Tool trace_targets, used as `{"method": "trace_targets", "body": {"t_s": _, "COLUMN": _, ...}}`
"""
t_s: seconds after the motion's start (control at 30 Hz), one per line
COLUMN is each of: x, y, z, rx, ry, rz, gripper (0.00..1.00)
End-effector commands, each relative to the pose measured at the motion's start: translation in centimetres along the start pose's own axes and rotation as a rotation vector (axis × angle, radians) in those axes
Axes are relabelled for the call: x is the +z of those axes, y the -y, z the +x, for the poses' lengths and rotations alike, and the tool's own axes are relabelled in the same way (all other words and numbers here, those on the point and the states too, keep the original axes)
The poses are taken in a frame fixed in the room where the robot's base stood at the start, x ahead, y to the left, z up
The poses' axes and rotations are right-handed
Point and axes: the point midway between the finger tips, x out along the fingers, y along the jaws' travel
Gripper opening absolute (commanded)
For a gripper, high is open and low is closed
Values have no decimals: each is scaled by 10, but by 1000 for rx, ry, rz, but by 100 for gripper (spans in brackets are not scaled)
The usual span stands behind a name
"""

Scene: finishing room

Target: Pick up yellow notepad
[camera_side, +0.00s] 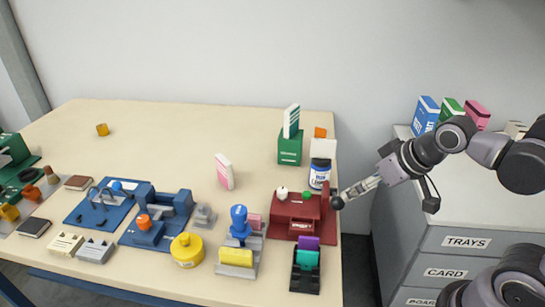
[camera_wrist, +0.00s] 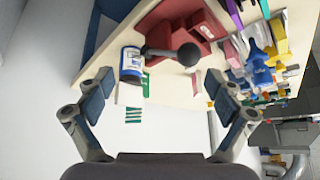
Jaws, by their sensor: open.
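A yellow block (camera_side: 236,257) sits in a grey holder (camera_side: 236,271) at the front of the table, beside a blue stamp-like piece (camera_side: 239,222). I cannot tell for sure that it is the notepad. A yellow piece (camera_wrist: 279,36) also shows at the upper right of the wrist view. My gripper (camera_side: 352,193) is at the table's right edge, well to the right of the yellow block. In the wrist view my gripper (camera_wrist: 162,95) is open, with nothing between its fingers.
A red machine (camera_side: 295,213) with a dark-knobbed lever (camera_wrist: 188,54) stands close to my gripper. A blue-and-white jar (camera_side: 319,173), green box (camera_side: 290,146) and dark holder (camera_side: 305,275) are nearby. A round yellow container (camera_side: 187,250) stands left of the block. The back of the table is mostly clear.

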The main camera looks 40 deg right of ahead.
Motion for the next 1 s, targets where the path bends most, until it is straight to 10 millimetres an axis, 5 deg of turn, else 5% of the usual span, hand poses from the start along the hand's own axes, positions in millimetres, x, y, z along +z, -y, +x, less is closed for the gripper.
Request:
{"method": "trace_targets", "body": {"t_s": 0.5, "x": -74, "y": 117, "z": 17, "rx": -10, "ry": 312, "rz": 375, "gripper": 92}}
{"method": "trace_targets", "body": {"t_s": 1.0, "x": -77, "y": 254, "z": 63, "rx": 207, "ry": 533, "rz": 680, "gripper": 92}}
